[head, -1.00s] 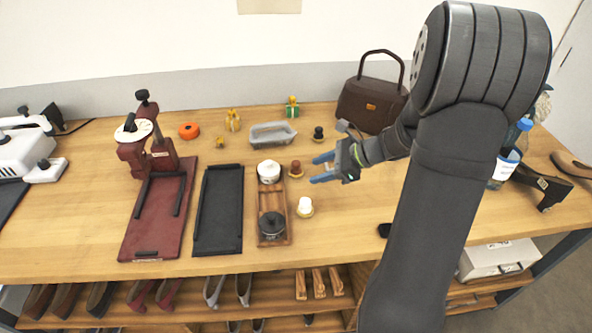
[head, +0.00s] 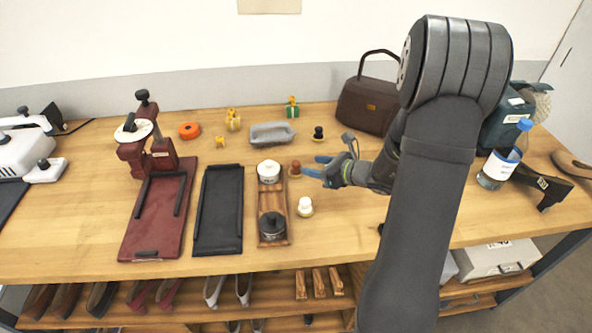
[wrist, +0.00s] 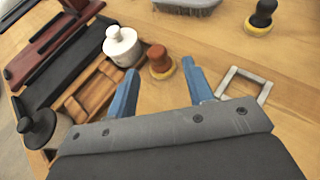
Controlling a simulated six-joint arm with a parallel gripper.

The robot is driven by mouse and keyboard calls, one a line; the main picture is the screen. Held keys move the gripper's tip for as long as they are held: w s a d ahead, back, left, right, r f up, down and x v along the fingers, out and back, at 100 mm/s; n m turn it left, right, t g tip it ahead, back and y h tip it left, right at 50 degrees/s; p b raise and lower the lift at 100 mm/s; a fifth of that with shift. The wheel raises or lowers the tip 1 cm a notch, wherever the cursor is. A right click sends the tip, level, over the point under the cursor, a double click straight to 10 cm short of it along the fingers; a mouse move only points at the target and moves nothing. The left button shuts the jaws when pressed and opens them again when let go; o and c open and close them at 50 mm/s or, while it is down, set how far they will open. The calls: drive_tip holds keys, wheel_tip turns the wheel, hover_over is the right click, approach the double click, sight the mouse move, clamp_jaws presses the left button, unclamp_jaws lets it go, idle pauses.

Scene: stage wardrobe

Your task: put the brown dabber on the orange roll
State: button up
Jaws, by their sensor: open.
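The brown dabber (head: 295,168) stands upright on the table, just right of the wooden rack. In the wrist view the brown dabber (wrist: 160,62) lies ahead, between the lines of my two blue fingers, on a pale yellow base. My gripper (head: 317,166) is open and empty, just right of the dabber, its fingers pointing left. It also shows in the wrist view (wrist: 160,74). I cannot tell whether a finger touches the dabber. The orange roll (head: 189,131) lies flat at the back left, near the red press, with nothing on it. It is outside the wrist view.
A wooden rack (head: 260,198) holds a white jar (head: 268,171) and a black jar (head: 271,226). A white dabber (head: 305,207) and a black dabber (head: 318,133) stand nearby. A metal square frame (wrist: 263,94) lies right of my fingers.

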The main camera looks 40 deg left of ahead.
sight(298, 163)
drive_tip(key=x, duration=0.7)
drive_tip(key=shift+s+a, duration=0.25)
drive_tip(key=shift+a, duration=0.15)
clamp_jaws()
